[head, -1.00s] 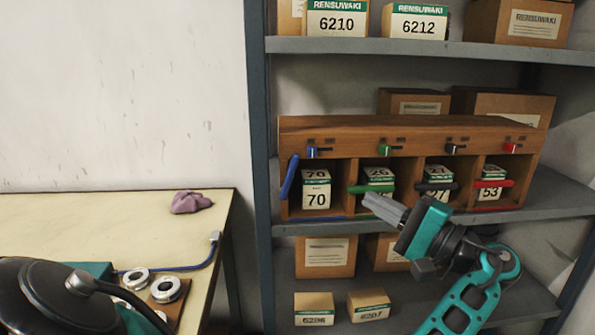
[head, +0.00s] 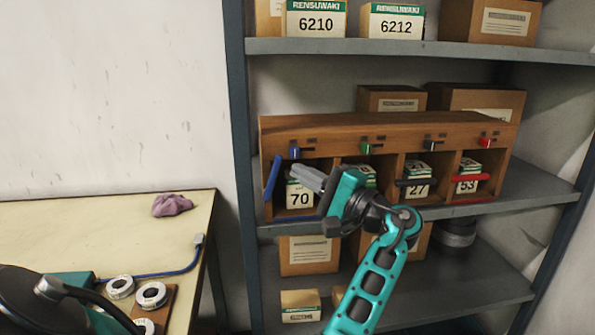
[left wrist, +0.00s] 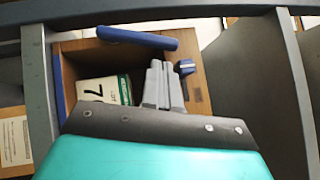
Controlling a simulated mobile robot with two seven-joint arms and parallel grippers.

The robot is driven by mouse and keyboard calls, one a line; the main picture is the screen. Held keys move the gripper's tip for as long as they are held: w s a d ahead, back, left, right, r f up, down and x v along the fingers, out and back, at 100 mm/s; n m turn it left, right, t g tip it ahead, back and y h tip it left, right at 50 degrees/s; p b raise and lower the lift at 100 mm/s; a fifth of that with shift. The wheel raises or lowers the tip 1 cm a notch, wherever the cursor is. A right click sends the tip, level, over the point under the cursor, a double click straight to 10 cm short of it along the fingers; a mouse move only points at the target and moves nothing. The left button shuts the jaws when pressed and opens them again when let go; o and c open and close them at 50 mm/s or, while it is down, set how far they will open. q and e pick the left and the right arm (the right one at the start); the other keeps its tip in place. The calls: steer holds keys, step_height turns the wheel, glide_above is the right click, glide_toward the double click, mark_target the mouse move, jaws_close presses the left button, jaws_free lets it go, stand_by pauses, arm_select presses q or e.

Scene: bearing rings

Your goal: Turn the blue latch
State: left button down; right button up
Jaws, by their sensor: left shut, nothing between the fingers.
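A wooden cabinet (head: 330,128) with open compartments stands on the middle shelf. The small blue latch (head: 294,149) is on its front above the leftmost compartment. It also shows in the left wrist view (left wrist: 186,67). A blue bar (head: 272,178) stands steeply tilted at that compartment's left side; in the wrist view it lies at the top (left wrist: 137,38). My left gripper (head: 300,172) is shut and empty in front of this compartment, just below and right of the latch. In the wrist view its fingertips (left wrist: 158,68) are close beside the latch; I cannot tell if they touch. My right gripper is not in view.
A box marked 70 (head: 300,197) sits in the leftmost compartment. Black (head: 416,182) and red (head: 470,184) bars lie across other compartments. Boxes fill parts of the shelves above and below. A table (head: 90,215) with a purple cloth (head: 171,205) and metal rings (head: 151,294) stands at left.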

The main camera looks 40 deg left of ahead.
arm_select(q)
steer(key=shift+s+a+r, duration=0.2)
steer(key=shift+s+a, duration=0.3)
steer(key=shift+s, duration=0.1)
steer(key=shift+s+a+r+p, duration=0.15)
steer(key=shift+s+r+p, duration=0.05)
steer(key=shift+r+p, duration=0.25)
steer(key=shift+f, duration=0.15)
